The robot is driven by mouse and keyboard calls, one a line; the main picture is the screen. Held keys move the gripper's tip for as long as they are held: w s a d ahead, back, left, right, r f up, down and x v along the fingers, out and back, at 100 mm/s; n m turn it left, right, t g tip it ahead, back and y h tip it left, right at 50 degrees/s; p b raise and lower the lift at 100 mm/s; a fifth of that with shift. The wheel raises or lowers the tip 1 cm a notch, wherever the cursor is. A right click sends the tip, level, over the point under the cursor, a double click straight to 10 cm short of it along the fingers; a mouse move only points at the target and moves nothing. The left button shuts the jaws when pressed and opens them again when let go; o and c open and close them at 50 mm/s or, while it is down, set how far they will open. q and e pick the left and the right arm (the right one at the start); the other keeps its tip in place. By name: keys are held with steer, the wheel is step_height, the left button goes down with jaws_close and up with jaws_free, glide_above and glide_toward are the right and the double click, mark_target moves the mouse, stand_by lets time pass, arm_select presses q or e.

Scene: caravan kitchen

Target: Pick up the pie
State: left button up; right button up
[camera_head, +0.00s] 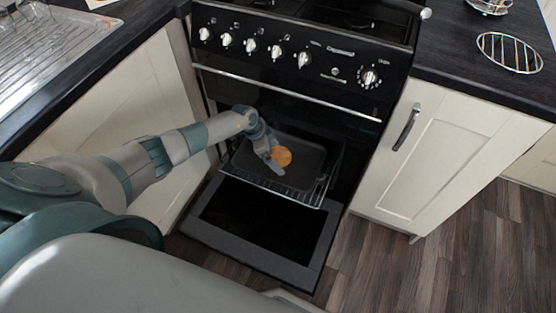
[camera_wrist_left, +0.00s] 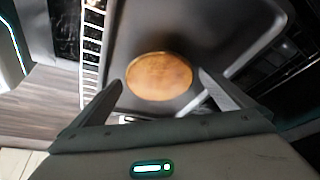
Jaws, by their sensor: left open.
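The pie (camera_head: 282,156) is a round golden-brown disc on a dark baking tray (camera_head: 307,167) in the open lower oven. In the left wrist view the pie (camera_wrist_left: 159,76) lies flat on the grey tray (camera_wrist_left: 185,30), just ahead of my fingertips. My left gripper (camera_head: 274,163) reaches down over the tray beside the pie. In the left wrist view my left gripper (camera_wrist_left: 163,80) is open, its two fingers apart on either side of the pie's near edge, with nothing held. My right gripper does not show in either view.
The oven door (camera_head: 262,229) is folded down in front of the tray. A wire rack (camera_head: 305,200) holds the tray. A white cupboard (camera_head: 450,155) stands close on the right. A round wire trivet (camera_head: 510,52) lies on the right counter. The wooden floor at right is clear.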

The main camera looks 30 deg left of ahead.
mark_target(276, 155)
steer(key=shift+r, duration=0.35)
arm_select(q)
steer(key=c, duration=1.2)
steer(key=shift+r, duration=0.1)
steer(key=shift+r, duration=0.2)
steer(key=shift+w+r, duration=0.1)
steer(key=shift+r, duration=0.2)
step_height(276, 155, up, 3)
steer(key=shift+d+r+p, duration=0.1)
steer(key=shift+r+p, duration=0.1)
steer(key=shift+p, duration=0.55)
steer(key=s+d+r, duration=0.1)
steer(key=d+r, duration=0.1)
steer(key=d, duration=0.1)
steer(key=s+d+r+p, duration=0.1)
steer(key=d+r, duration=0.1)
steer(key=d, duration=0.2)
steer(key=s+d+r+p, duration=0.1)
steer(key=d+r, duration=0.1)
steer(key=d, duration=0.2)
steer(key=shift+d+r, duration=0.1)
steer(key=shift+r, duration=0.1)
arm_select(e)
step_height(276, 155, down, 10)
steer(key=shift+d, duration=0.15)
